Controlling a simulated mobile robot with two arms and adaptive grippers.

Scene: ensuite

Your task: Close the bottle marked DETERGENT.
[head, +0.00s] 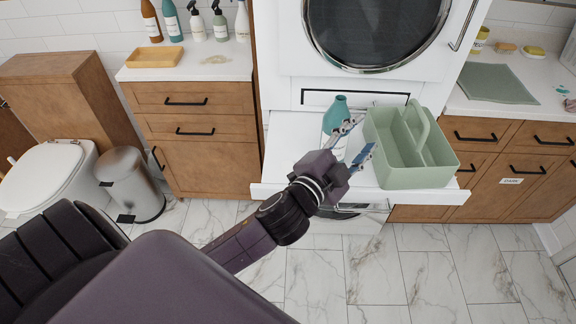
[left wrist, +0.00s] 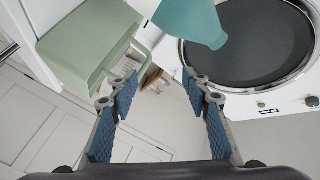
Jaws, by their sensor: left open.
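A teal bottle (head: 340,103) with a white label stands on the white pull-out shelf (head: 285,155) under the round-doored machine. Its label is too small to read, and I cannot tell whether a cap is on it. Part of the teal bottle also shows at the top of the left wrist view (left wrist: 188,22), beyond the fingers. My left gripper (head: 358,137) is open with nothing between its fingers, in front of the bottle and partly covering its lower part. Its blue-padded fingers show apart in the left wrist view (left wrist: 160,95). My right gripper is not in view.
A green caddy (head: 420,172) with a handle stands on the shelf right of the bottle. More bottles (head: 172,22) and a yellow tray (head: 155,57) are on the left counter. A metal bin (head: 132,185) stands by the toilet. The marble floor in front is clear.

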